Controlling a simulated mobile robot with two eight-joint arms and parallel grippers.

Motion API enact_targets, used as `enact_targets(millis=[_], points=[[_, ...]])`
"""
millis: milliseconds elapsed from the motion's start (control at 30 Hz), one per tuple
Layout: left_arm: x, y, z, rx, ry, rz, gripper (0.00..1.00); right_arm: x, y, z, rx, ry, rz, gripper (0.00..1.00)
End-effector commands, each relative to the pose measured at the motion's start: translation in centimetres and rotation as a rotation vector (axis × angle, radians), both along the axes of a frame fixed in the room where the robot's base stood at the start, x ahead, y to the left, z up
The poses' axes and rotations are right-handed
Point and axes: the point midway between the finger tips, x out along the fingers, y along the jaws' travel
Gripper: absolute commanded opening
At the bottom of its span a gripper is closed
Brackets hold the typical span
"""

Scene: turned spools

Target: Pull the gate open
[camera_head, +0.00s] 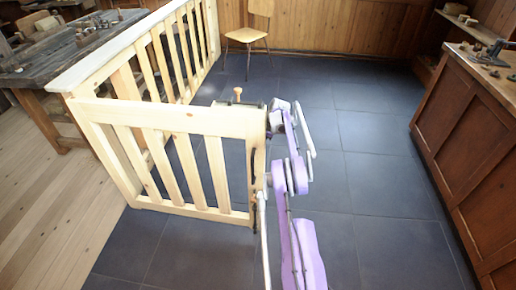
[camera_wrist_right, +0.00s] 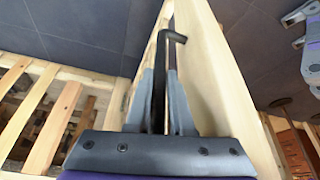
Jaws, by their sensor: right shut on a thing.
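The gate (camera_head: 182,118) is a low frame of pale wood with upright slats. Its left end meets the end of the railing, and its free end is at the right. A black bent handle (camera_wrist_right: 174,37) stands along the gate's pale edge in the right wrist view. My right gripper (camera_wrist_right: 165,100) has its two grey fingers on either side of this handle and is shut on it. In the head view my purple right arm reaches up to the gate's free end and partly hides it. My left gripper is not in view.
The slatted railing (camera_head: 160,50) runs back from the gate, beside a workbench (camera_head: 75,42) at the left. A wooden chair (camera_head: 250,38) stands at the back. A brown cabinet (camera_head: 470,140) is at the right. The dark tiled floor (camera_head: 370,170) between gate and cabinet is clear.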

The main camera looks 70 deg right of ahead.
Motion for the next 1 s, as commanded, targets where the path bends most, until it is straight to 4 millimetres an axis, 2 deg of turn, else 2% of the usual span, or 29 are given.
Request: enact_targets(millis=[633, 667, 800, 1000], points=[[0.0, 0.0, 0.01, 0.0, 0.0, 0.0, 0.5, 0.01, -0.14, -0.08, 0.0, 0.002, -0.005, 0.0], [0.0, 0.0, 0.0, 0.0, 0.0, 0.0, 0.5, 0.01, -0.14, -0.08, 0.0, 0.002, -0.005, 0.25], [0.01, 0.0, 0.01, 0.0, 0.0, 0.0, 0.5, 0.02, -0.14, -0.06, 0.0, 0.001, -0.005, 0.5], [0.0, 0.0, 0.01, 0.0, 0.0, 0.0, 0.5, 0.03, -0.13, -0.05, 0.0, 0.001, -0.004, 0.5]])
